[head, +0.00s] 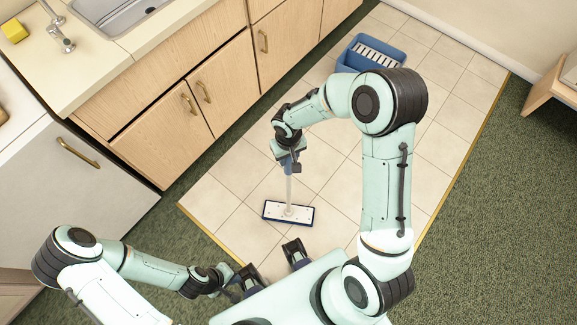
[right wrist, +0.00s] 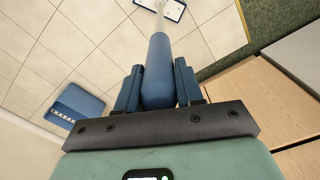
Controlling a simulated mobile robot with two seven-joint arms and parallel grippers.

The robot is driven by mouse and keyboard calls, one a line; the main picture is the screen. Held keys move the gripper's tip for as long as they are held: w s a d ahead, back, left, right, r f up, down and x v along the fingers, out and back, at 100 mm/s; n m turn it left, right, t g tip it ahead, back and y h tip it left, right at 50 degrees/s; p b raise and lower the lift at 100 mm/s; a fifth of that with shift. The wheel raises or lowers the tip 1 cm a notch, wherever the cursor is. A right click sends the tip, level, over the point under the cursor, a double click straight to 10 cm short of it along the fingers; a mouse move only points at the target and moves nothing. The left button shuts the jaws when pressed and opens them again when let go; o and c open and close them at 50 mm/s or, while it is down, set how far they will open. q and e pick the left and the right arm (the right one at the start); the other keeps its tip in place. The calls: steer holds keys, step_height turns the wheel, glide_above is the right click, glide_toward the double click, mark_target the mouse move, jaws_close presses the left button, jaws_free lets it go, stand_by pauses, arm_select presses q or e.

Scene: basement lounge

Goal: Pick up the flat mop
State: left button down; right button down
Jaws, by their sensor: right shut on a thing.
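The flat mop has a blue grip, a pale pole and a flat white head with a dark blue edge (head: 273,211). In the head view it is upright, its head low over the tiles; I cannot tell whether it touches them. My right gripper (head: 291,160) is shut on the blue grip at the top. In the right wrist view the grip (right wrist: 159,75) sits between the two fingers, with the mop head at the top edge. My left gripper (head: 240,281) is low at the left, away from the mop; its finger opening is unclear.
A blue bucket (head: 345,59) with a white slatted insert stands on the tiles at the back. Wooden cabinets (head: 170,115) with a counter and sink (head: 118,12) line the left. Green carpet (head: 480,240) borders the tiles. A wooden furniture piece (head: 545,90) stands far right.

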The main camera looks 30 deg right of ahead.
steer(key=shift+r, duration=0.1)
